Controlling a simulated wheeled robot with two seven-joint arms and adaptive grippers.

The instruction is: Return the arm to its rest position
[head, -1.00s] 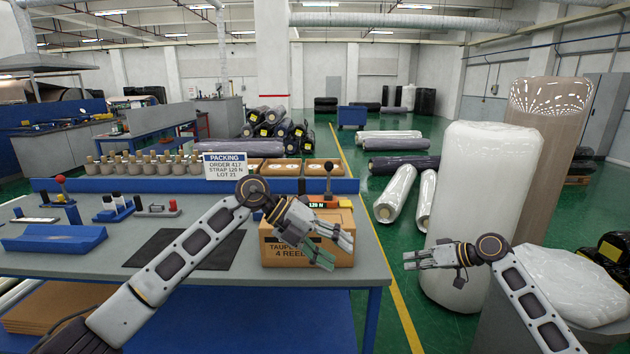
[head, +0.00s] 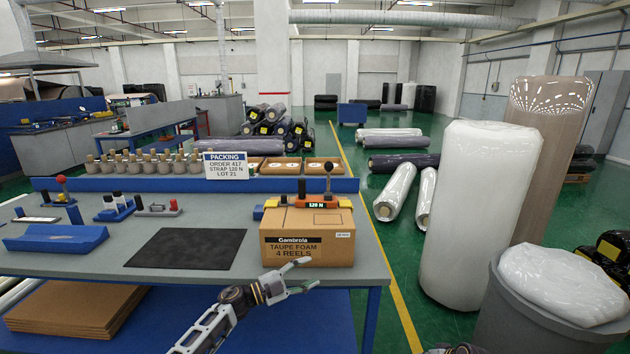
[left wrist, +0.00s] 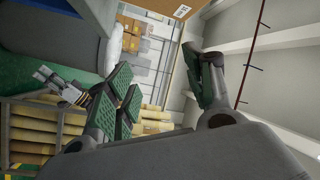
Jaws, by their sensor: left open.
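My left gripper (head: 290,280) is at the front edge of the packing table (head: 375,262), in front of and below the cardboard box's front face. Its fingers are apart with nothing between them; the left wrist view shows the same open fingers (left wrist: 165,85). The cardboard box (head: 307,238), labelled taupe foam, stands upright on the table. An orange and black strapping tool (head: 325,200) with a lit readout sits at its top. Only a small dark part of my right arm (head: 455,349) shows at the bottom edge. My right gripper (left wrist: 62,87) shows small in the left wrist view.
A black mat (head: 185,248) and a blue tray (head: 55,238) lie on the table left of the box. A grey bin (head: 530,310) with white wrap and a tall white wrapped roll (head: 475,210) stand at right. Green floor lies between.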

